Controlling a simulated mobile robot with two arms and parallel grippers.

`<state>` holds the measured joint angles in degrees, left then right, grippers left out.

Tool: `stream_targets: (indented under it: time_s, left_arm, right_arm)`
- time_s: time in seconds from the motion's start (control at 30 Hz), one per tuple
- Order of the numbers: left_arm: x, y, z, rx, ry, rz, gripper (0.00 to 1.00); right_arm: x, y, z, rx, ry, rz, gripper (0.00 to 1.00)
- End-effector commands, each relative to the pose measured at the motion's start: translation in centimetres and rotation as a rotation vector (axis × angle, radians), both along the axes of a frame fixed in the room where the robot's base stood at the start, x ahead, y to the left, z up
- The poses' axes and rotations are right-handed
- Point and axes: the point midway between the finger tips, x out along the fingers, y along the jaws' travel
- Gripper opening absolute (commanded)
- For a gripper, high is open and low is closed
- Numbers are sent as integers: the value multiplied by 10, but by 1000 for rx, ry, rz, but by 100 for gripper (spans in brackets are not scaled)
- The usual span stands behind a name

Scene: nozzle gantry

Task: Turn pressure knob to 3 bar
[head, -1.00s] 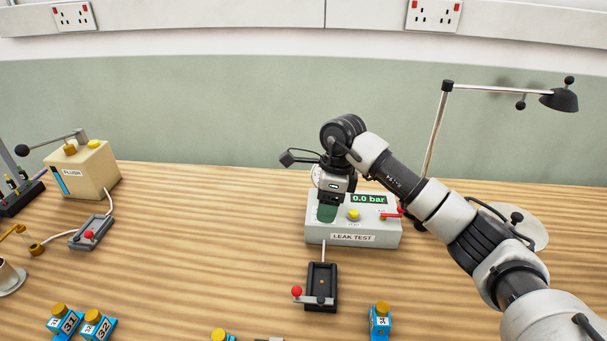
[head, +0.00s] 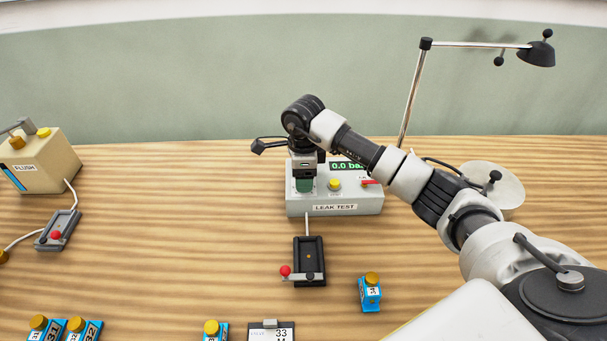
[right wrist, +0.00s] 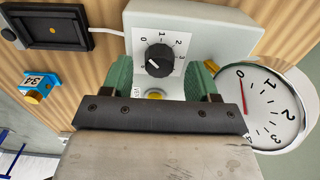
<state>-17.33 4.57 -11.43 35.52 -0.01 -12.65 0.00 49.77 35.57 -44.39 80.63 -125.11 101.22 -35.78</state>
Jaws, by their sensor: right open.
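The grey LEAK TEST box (head: 360,202) stands on the table in the head view. Its green display (head: 346,167) is partly hidden by my arm and shows 0.0. My right gripper (head: 305,186) points down over the box's left part, its green fingers hiding the knob there. In the right wrist view the black pressure knob (right wrist: 159,60) sits on a white numbered dial plate. My open right gripper (right wrist: 160,82) has one finger on each side of the knob, with no clear contact. The knob's white mark points to the lower left. My left gripper is not in view.
A round gauge (right wrist: 265,108) beside the box has its red needle at 0. A yellow button (head: 334,184) and red lever (head: 371,182) are on the box. A black tray (head: 309,262) lies in front. A lamp (head: 536,54) stands right, the FLUSH box (head: 40,172) left.

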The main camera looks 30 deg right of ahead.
Motion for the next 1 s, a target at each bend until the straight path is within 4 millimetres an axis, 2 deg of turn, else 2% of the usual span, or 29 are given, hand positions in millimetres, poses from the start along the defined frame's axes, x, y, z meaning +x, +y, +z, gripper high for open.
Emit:
stream_targets:
  time_s: [0.17, 0.43, 0.7, 0.77, 1.0]
  left_arm:
    - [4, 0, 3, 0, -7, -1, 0]
    - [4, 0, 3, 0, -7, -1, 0]
    - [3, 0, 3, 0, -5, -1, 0]
    - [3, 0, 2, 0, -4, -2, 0]
    - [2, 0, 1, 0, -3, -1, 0]
  right_arm:
    - [0, 0, -11, 0, 0, 1, 60]
    - [0, 0, -13, 0, -1, 1, 60]
    - [0, 0, -13, 0, -1, 1, 18]
    - [0, 0, -13, 0, -1, 1, 11]
    - [0, 0, -13, 0, -2, -24, 11]
